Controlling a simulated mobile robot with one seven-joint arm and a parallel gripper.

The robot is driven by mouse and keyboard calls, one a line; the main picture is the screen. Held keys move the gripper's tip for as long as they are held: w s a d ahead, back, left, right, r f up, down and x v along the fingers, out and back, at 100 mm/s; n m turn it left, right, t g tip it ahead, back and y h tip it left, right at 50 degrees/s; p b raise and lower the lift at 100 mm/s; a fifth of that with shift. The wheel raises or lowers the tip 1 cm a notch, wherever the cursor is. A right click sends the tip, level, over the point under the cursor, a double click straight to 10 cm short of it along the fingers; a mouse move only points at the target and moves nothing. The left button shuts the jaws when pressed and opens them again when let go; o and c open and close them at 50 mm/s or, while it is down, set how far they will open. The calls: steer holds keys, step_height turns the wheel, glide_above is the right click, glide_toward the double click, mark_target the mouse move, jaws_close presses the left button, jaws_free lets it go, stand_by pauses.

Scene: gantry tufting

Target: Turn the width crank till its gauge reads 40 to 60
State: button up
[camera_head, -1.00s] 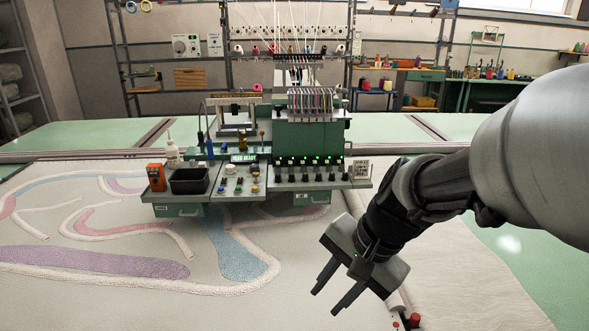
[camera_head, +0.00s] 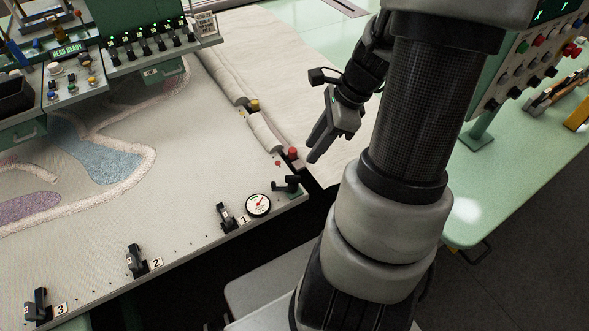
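A round white gauge (camera_head: 258,205) with a red needle sits at the front right corner of the tufting bed; its reading is too small to tell. A black crank (camera_head: 287,185) stands just right of and behind it, on the bed's corner. I cannot read a label that names it as the width crank. My gripper (camera_head: 314,152) hangs above and to the right of the crank, apart from it, with its fingers pointing down and left. The fingers overlap from this angle, but they stood apart in the earlier view, and I see nothing held.
Black clamps marked 1 (camera_head: 226,217), 2 (camera_head: 136,261) and 3 (camera_head: 37,305) line the front edge. A red knob (camera_head: 293,153) and roller (camera_head: 265,132) lie behind the crank. A control panel (camera_head: 520,70) stands at right.

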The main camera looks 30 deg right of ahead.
mark_target(294, 176)
steer(key=b+x, duration=0.1)
steer(key=x, duration=1)
steer(key=shift+f, duration=0.2)
jaws_close()
